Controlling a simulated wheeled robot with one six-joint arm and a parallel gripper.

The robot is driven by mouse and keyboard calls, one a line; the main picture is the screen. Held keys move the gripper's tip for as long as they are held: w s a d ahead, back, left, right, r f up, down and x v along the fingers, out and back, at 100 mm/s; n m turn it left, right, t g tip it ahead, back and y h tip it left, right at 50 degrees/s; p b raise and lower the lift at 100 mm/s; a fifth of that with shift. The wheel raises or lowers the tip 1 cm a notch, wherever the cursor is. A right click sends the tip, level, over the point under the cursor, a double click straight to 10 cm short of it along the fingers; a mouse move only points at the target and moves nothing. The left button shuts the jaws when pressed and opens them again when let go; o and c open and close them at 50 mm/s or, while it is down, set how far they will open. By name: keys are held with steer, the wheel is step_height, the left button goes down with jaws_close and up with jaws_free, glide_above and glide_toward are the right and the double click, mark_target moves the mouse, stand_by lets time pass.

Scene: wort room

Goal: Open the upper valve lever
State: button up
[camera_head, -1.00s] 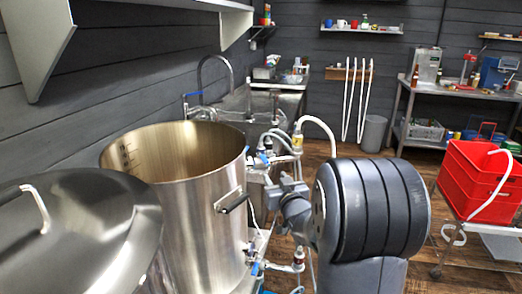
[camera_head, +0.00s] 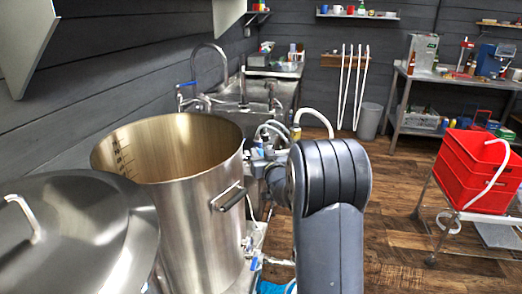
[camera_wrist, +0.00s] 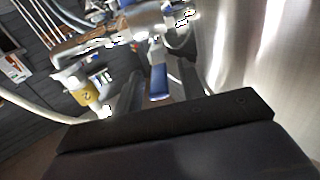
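In the wrist view, a blue valve lever (camera_wrist: 158,84) hangs below metal pipework, in the gap between the two dark fingers of my gripper (camera_wrist: 158,92). The fingers look apart, on either side of the lever; I cannot tell whether either touches it. In the head view my own arm hides most of the gripper and part of the valves. Small blue parts of the upper fittings (camera_head: 259,153) show left of my arm, beside the big steel pot (camera_head: 190,215). Lower blue levers (camera_head: 253,261) show near the pot's base.
A steel lid (camera_head: 75,235) is in the left foreground. A yellow fitting (camera_wrist: 85,93) with a white hose is left of the gripper. The pot wall (camera_wrist: 265,50) is close on the right. Red crates (camera_head: 470,170) stand on a cart; the wooden floor between is clear.

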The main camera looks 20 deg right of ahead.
steer(key=shift+w, duration=0.65)
steer(key=shift+c, duration=0.2)
jaws_close()
